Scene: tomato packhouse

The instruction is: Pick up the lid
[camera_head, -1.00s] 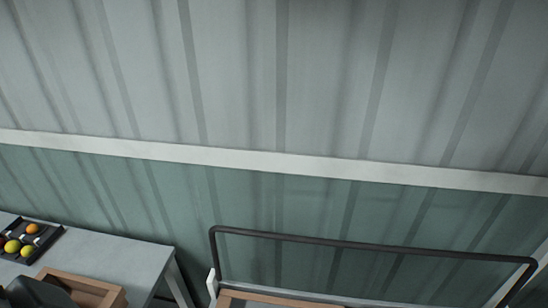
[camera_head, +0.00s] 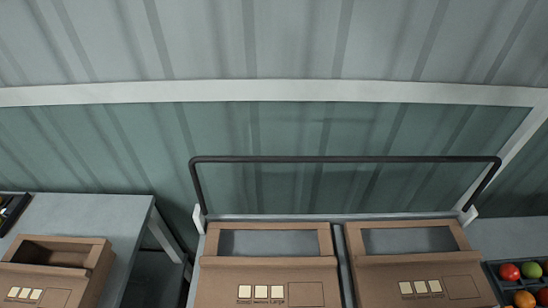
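I cannot make out a separate lid in the head view. Two brown cardboard boxes stand side by side at the bottom centre, the left one (camera_head: 268,268) and the right one (camera_head: 415,270). Each has printed pale squares on its front and a rectangular opening at the top that shows grey inside. A third cardboard box (camera_head: 88,283) stands at the lower left, with an open, dark inside. The lower parts of the boxes are cut off by the picture edge. Neither of my grippers is in view.
A dark bar (camera_head: 345,158) rises behind the two middle boxes. A grey table (camera_head: 95,212) on the left has free room behind its box. A dark tray (camera_head: 8,212) is at the left edge. Another dark tray (camera_head: 492,276) at the right holds red, green and orange tomatoes.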

